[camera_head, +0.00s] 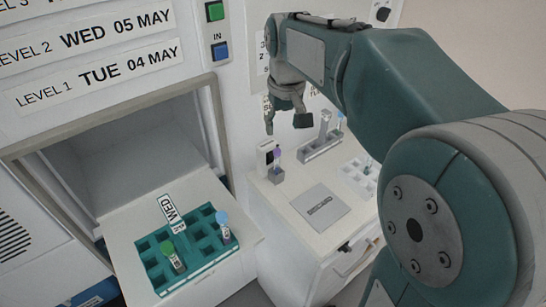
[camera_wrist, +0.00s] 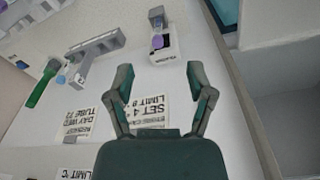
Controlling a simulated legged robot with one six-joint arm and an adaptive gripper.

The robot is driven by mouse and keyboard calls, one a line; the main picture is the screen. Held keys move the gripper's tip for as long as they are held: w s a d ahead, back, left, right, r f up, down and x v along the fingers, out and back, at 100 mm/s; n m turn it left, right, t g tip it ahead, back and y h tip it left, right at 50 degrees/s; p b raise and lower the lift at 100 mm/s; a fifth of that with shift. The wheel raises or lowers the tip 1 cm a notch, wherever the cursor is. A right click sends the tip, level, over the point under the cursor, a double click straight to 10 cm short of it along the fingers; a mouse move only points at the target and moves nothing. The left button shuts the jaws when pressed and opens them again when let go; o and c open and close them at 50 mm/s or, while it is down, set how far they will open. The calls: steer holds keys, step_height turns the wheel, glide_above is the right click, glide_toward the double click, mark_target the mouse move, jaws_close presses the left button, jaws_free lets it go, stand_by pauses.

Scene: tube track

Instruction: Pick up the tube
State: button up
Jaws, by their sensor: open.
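Several capped tubes show; the task does not say which one. A purple-capped tube (camera_head: 277,157) stands upright in a small grey holder on the white cabinet; its cap also shows in the wrist view (camera_wrist: 157,42). A green-capped tube (camera_head: 171,254) and a blue-capped tube (camera_head: 223,228) stand in the teal rack (camera_head: 150,250). Another blue-capped tube (camera_head: 340,120) is at the grey rack (camera_head: 320,146). My gripper (camera_head: 286,121) is open and empty, above the cabinet and apart from the purple-capped tube. In the wrist view its fingers (camera_wrist: 159,80) are spread, with the purple cap beyond them.
The teal rack, with a WED label (camera_head: 171,209), sits on a white shelf before an open bay (camera_head: 120,140). A grey square plate (camera_head: 320,207) and a white rack (camera_head: 355,180) lie on the cabinet. The sign-covered wall stands close behind my gripper.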

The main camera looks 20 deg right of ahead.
steer(key=g, duration=0.1)
glide_above(277, 150)
step_height(277, 150, down, 2)
step_height(277, 150, down, 11)
steer(key=shift+w+f, duration=0.1)
jaws_close()
stand_by(0.4)
